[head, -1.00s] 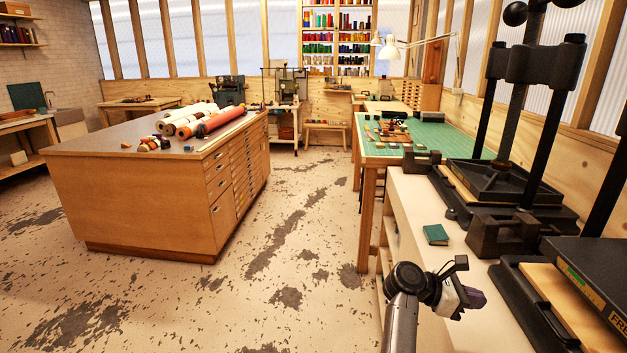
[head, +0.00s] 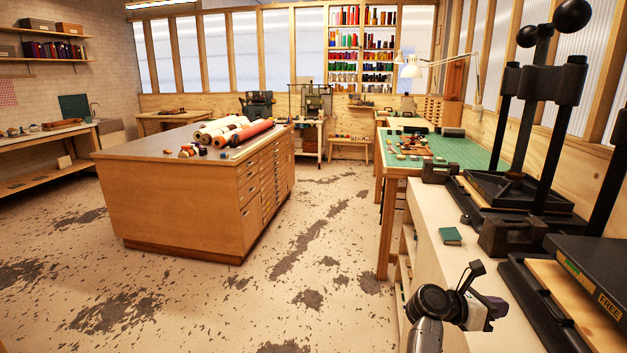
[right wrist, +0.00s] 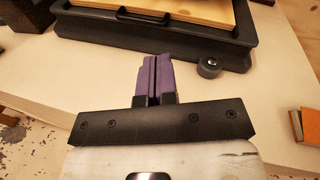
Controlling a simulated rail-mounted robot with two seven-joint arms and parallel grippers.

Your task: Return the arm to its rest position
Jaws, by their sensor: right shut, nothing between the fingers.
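My right gripper (head: 498,310) is at the lower right of the head view, over the front part of the cream bench (head: 450,268). In the right wrist view its purple fingers (right wrist: 153,80) are together with nothing between them. Beyond the fingertips in that view lies the black base of a press (right wrist: 200,32) with a wooden board on it; the fingers appear apart from it. My left gripper does not show in either view.
A small green book (head: 451,236) lies on the bench. Black presses (head: 519,190) stand along the right. A green-topped table (head: 465,151) is behind. A wooden drawer cabinet (head: 180,200) holds several rolls (head: 250,132). The floor between is clear.

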